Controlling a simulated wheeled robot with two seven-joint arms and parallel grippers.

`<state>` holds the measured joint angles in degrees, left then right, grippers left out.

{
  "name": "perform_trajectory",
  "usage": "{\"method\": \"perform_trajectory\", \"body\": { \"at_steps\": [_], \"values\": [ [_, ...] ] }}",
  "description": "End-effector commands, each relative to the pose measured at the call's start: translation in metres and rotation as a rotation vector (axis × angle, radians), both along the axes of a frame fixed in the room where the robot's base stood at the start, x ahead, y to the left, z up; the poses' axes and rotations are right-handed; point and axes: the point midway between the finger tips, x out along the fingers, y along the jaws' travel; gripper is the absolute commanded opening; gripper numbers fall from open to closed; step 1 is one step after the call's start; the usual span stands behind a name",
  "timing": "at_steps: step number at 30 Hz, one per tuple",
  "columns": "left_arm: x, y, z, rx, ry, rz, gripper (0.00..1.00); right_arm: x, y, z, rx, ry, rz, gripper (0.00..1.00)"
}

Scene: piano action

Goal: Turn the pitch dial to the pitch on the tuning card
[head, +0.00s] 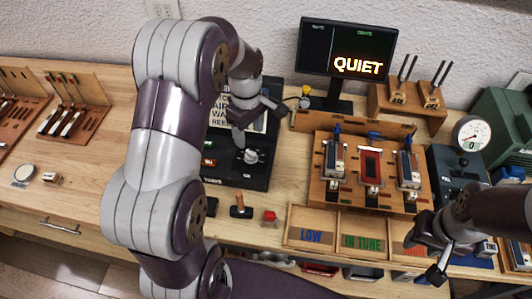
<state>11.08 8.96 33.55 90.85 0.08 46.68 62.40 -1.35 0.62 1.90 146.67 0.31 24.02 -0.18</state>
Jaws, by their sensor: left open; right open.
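The black tuner box (262,180) stands left of centre, with a pale round dial (251,156) on its front panel. A white card (259,124) with dark lettering is behind my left gripper and partly hidden by it, so I cannot read a pitch on it. My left gripper (260,125) is open just above and behind the dial, with one finger close to it; I cannot tell whether they touch. My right gripper (437,262) is open at the lower right, in front of the trays and away from the dial.
A monitor (346,58) reads "QUIET". A wooden stand (345,183) with key parts is right of the box, with trays marked LOW and IN TUNE (362,238) before it. A gauge (471,134) stands far right.

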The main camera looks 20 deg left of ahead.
Motion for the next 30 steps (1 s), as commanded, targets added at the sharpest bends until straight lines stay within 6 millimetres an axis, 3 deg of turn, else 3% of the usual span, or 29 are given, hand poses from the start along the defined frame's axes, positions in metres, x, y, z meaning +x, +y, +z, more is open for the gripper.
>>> {"method": "perform_trajectory", "body": {
  "at_steps": [3, 9, 14, 21, 23, 26, 27, 30],
  "values": [
    [-0.001, -0.001, -0.031, -0.001, 0.007, -0.001, 0.61, 0.0, 0.0, 0.004, 0.0, 0.0, 0.0, 0.43],
    [0.0, -0.001, -0.071, 0.001, 0.002, -0.001, 0.61, 0.0, 0.0, 0.007, 0.0, 0.0, 0.0, 0.43],
    [0.0, -0.001, -0.085, 0.0, 0.001, 0.0, 0.61, 0.0, 0.0, 0.008, 0.0, 0.0, 0.0, 0.43],
    [0.0, -0.001, -0.087, 0.001, -0.001, -0.001, 0.61, 0.0, 0.0, 0.007, 0.0, 0.0, 0.0, 0.43],
    [0.0, -0.001, -0.087, 0.001, -0.001, -0.001, 0.45, 0.0, 0.0, 0.007, 0.0, 0.0, 0.0, 0.43],
    [0.0, -0.001, -0.087, 0.001, 0.0, 0.0, 0.12, 0.0, 0.0, 0.007, 0.0, 0.0, 0.0, 0.43],
    [0.0, -0.001, -0.087, 0.001, 0.0, 0.0, 0.07, 0.0, 0.0, 0.007, 0.0, 0.0, 0.0, 0.43],
    [0.0, -0.001, -0.087, 0.001, 0.0, -0.001, 0.07, 0.0, 0.0, 0.007, 0.0, 0.0, 0.0, 0.43]
  ]
}}
